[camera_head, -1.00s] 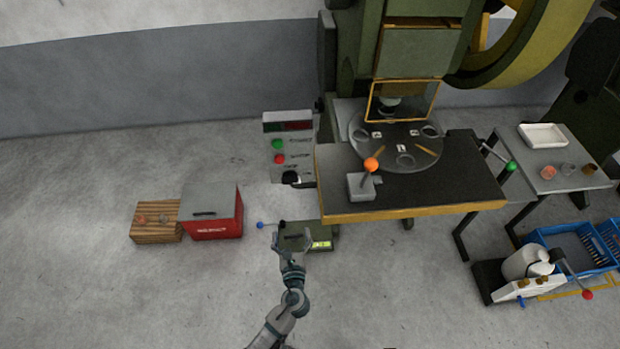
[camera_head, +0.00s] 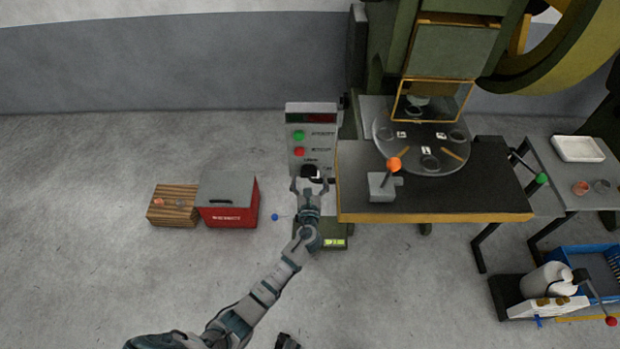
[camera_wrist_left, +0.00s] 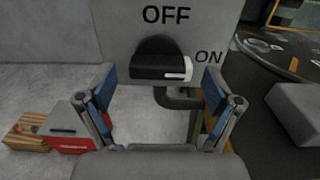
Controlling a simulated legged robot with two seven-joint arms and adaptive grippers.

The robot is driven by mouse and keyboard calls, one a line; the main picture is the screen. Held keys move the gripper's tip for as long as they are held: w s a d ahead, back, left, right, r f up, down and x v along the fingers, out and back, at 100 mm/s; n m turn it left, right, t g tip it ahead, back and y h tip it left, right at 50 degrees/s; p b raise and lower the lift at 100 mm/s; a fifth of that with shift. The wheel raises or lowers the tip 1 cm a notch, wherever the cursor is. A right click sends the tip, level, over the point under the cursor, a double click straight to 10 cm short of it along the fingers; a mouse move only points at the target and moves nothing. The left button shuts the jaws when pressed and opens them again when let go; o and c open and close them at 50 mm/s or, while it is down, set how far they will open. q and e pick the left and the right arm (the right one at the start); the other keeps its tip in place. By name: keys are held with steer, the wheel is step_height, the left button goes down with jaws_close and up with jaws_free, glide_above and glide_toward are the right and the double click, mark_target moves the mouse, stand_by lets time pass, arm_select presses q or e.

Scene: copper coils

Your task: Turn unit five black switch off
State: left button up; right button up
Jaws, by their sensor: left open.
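The black switch (camera_head: 311,172) is a rotary knob low on a grey control panel (camera_head: 299,127), below a green and a red button. In the left wrist view the knob (camera_wrist_left: 158,67) lies level, with its white-marked end pointing right toward the "ON" label; "OFF" is printed above it. My left gripper (camera_head: 310,184) is open just in front of the knob. In the left wrist view its two blue-padded fingers (camera_wrist_left: 160,98) stand either side of and slightly below the knob, with nothing held. A small dark part at the bottom edge may be my right gripper.
A press table (camera_head: 430,190) with an orange-balled lever (camera_head: 394,164) stands close to the right of the panel. A red box (camera_head: 230,214) and a wooden crate (camera_head: 172,214) stand on the floor at left. A green unit with a lit display (camera_head: 334,242) lies below.

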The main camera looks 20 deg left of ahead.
arm_select(q)
steer(key=shift+w, duration=0.4)
arm_select(e)
steer(key=shift+d+r, duration=0.1)
steer(key=shift+r, duration=0.15)
arm_select(q)
steer(key=c, duration=1.1)
steer(key=shift+c, duration=0.2)
